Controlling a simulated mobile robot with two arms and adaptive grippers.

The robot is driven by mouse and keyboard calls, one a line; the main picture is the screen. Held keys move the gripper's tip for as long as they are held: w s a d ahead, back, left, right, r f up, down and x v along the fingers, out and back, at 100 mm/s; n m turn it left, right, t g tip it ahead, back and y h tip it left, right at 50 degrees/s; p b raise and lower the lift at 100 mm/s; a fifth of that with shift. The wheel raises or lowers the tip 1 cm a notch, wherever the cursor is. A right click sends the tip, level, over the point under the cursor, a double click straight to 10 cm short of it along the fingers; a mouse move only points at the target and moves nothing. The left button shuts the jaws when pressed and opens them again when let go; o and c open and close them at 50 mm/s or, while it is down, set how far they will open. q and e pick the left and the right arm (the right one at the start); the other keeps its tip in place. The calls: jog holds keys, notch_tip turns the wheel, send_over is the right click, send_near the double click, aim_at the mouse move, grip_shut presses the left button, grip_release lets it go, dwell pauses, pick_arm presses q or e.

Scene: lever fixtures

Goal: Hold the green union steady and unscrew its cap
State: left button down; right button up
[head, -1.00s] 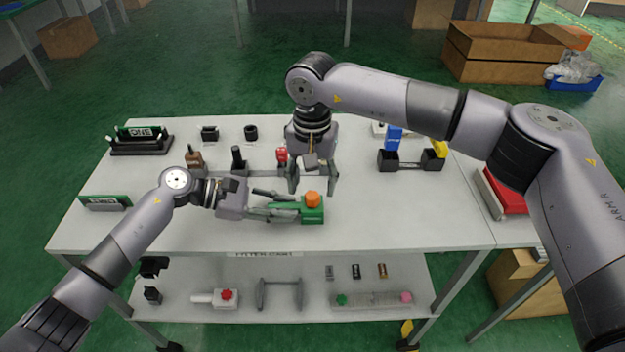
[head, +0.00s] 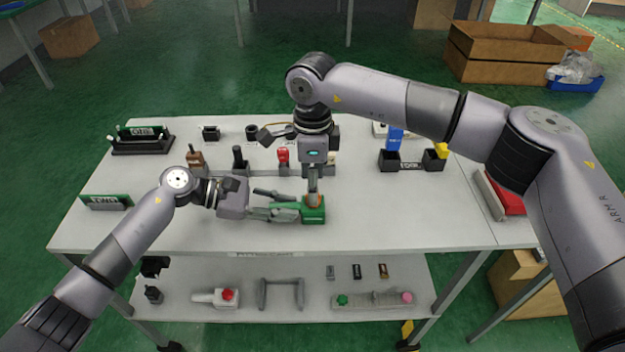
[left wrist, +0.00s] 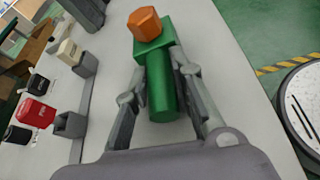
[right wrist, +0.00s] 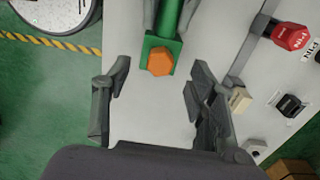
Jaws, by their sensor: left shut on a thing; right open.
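The cap (left wrist: 147,24) shows clearly in the left wrist view and in the right wrist view (right wrist: 161,61). My left gripper (head: 290,210) is shut on the union's green cylindrical body (left wrist: 161,92), one finger on each side. My right gripper (head: 313,183) points down over the cap and partly hides it in the head view.
Behind the union stands a row of lever fixtures with a red knob (head: 283,155). Blue and yellow pieces in black holders (head: 402,160) are at the back right. A red block (head: 505,193) is at the right edge. The table front is clear.

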jog(key=shift+f, duration=0.1)
jog(key=shift+f, duration=1.4)
jog(key=shift+c, duration=0.5)
grip_shut()
jog(key=n, duration=0.7)
